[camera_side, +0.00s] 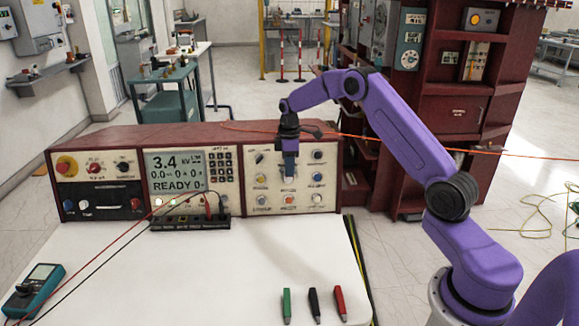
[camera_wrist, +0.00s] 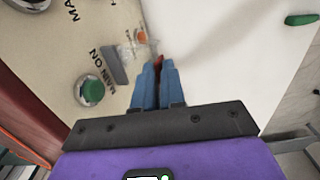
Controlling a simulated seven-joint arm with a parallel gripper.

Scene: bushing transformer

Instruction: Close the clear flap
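My gripper (camera_side: 290,176) points down in front of the right-hand panel (camera_side: 265,207) of the test console. In the wrist view its two blue fingers (camera_wrist: 158,66) lie close together, with only a thin dark gap between them. A small red part (camera_wrist: 157,60) shows at the fingertips; I cannot tell whether they touch it. An orange button (camera_wrist: 139,38) sits just beyond the tips, with faint clear edges around it that may be the clear flap. The flap's outline and angle cannot be made out. In the side view the orange button (camera_side: 289,198) shows below the fingertips.
A green knob (camera_wrist: 92,90) and a grey lever-like part (camera_wrist: 116,67) are close to the fingers. The white table (camera_side: 230,270) is mostly clear, with green (camera_side: 287,306), black (camera_side: 314,306) and red (camera_side: 340,303) pieces at its front. An orange cable (camera_side: 400,142) crosses behind my arm.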

